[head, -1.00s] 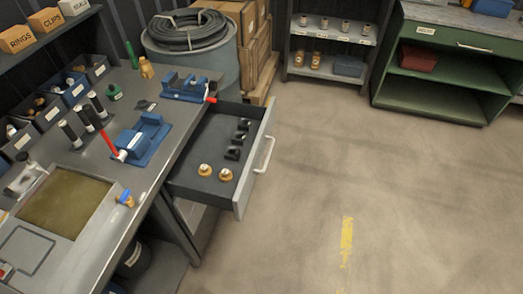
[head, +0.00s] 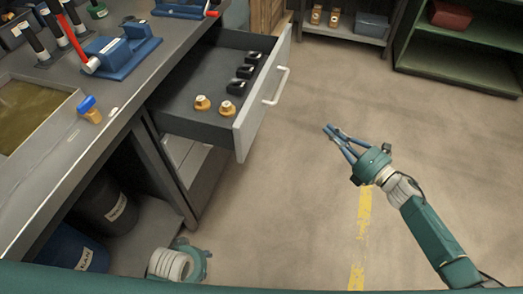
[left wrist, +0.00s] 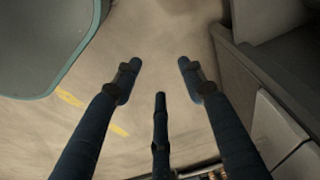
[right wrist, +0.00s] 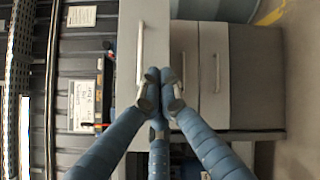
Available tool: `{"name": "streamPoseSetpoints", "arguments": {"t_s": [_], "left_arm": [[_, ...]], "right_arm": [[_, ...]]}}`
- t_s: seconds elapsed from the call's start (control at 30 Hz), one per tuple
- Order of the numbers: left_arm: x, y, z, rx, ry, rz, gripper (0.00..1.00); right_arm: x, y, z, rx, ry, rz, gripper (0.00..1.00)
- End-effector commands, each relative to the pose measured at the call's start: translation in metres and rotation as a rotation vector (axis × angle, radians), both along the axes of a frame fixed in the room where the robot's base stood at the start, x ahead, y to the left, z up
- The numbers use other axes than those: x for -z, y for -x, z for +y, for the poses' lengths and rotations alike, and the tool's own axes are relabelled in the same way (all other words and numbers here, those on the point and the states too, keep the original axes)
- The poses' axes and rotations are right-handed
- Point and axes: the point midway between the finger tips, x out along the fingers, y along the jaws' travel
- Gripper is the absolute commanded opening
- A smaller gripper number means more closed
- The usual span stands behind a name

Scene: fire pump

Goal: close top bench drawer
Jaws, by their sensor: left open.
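The top bench drawer (head: 205,98) is pulled out from the bench, with a light grey front (head: 262,95) and a white bar handle (head: 276,86). Inside lie two brass fittings (head: 215,105) and several black parts (head: 246,72). My right gripper (head: 334,133) is right of the handle, apart from it, fingers together and empty. The right wrist view shows its closed fingertips (right wrist: 160,75) in front of the drawer front and handle (right wrist: 140,52). My left gripper (left wrist: 160,72) is open and empty over the floor; in the head view only its wrist shows at the bottom.
The bench top (head: 90,85) holds blue fixtures (head: 122,46) and a tray of murky liquid (head: 30,112). Dark containers (head: 105,208) stand on the shelf below. A green shelf unit (head: 460,50) is at the back right. The floor (head: 330,75) right of the drawer is clear.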

Motion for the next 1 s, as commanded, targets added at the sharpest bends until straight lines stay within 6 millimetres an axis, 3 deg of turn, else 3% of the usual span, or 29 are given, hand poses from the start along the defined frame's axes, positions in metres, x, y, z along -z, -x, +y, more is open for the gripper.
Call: {"name": "streamPoseSetpoints", "arguments": {"t_s": [0.03,0.2,0.4,0.67,1.0], "left_arm": [[0.01,-0.005,0.0,-0.002,0.002,-0.018,0.41],[-0.016,-0.004,0.001,-0.007,0.003,-0.047,0.41],[-0.042,0.005,0.004,-0.01,0.003,-0.067,0.41],[-0.055,0.009,0.004,-0.011,0.003,-0.07,0.41],[-0.058,0.008,0.004,-0.011,0.003,-0.071,0.41]], "right_arm": [[0.001,0.001,0.013,-0.082,0.086,-0.13,0.0],[-0.03,0.033,0.053,-0.333,0.356,-0.539,0.0],[-0.037,0.07,0.073,-0.511,0.54,-0.834,0.0],[-0.043,0.076,0.09,-0.553,0.579,-0.906,0.0],[-0.044,0.058,0.157,-0.55,0.575,-0.904,0.0]]}}
